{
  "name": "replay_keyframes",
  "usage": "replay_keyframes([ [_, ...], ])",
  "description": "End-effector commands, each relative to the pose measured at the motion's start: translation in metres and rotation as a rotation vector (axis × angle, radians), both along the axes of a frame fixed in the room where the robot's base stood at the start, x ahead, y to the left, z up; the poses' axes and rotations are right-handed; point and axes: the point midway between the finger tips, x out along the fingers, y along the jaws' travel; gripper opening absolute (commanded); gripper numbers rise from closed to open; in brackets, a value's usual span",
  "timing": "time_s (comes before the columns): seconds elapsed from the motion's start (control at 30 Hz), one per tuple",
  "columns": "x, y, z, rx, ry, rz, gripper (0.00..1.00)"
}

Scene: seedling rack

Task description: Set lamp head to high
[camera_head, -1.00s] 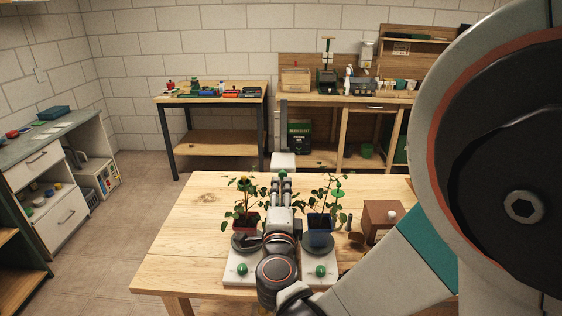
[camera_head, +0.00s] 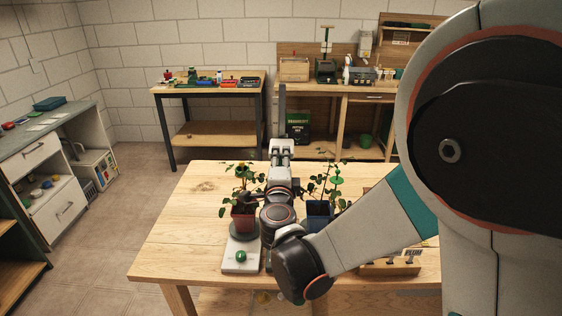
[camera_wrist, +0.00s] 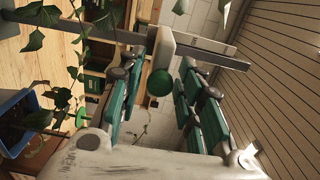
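The lamp head (camera_wrist: 162,48) is a pale block on a grey post, with a round green knob (camera_wrist: 160,82) facing my gripper in the wrist view. My gripper (camera_wrist: 162,68) is open. Its two teal-padded fingers stand on either side of the knob, with visible gaps; they do not appear to touch it. In the head view, my gripper (camera_head: 281,152) is raised above the table between two plants and largely hides the lamp head and knob. The post (camera_head: 282,108) rises behind it.
A red-potted plant (camera_head: 243,222) stands left of my arm and a blue-potted plant (camera_head: 319,212) right. A white base with a green knob (camera_head: 240,256) sits in front of the red pot. The wooden table (camera_head: 180,235) is clear at left.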

Motion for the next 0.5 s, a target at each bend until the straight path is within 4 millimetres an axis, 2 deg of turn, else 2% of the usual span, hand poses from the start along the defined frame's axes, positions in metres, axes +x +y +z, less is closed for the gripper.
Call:
replay_keyframes([
  [0.03, 0.000, 0.000, 0.000, 0.000, 0.000, 0.000, 0.14],
  [0.1, 0.000, 0.000, 0.000, 0.000, 0.000, 0.000, 0.00],
  [0.33, 0.000, 0.000, 0.005, 0.000, 0.000, 0.000, 0.00],
  [0.5, 0.000, 0.000, 0.033, 0.000, 0.000, -0.001, 0.00],
])
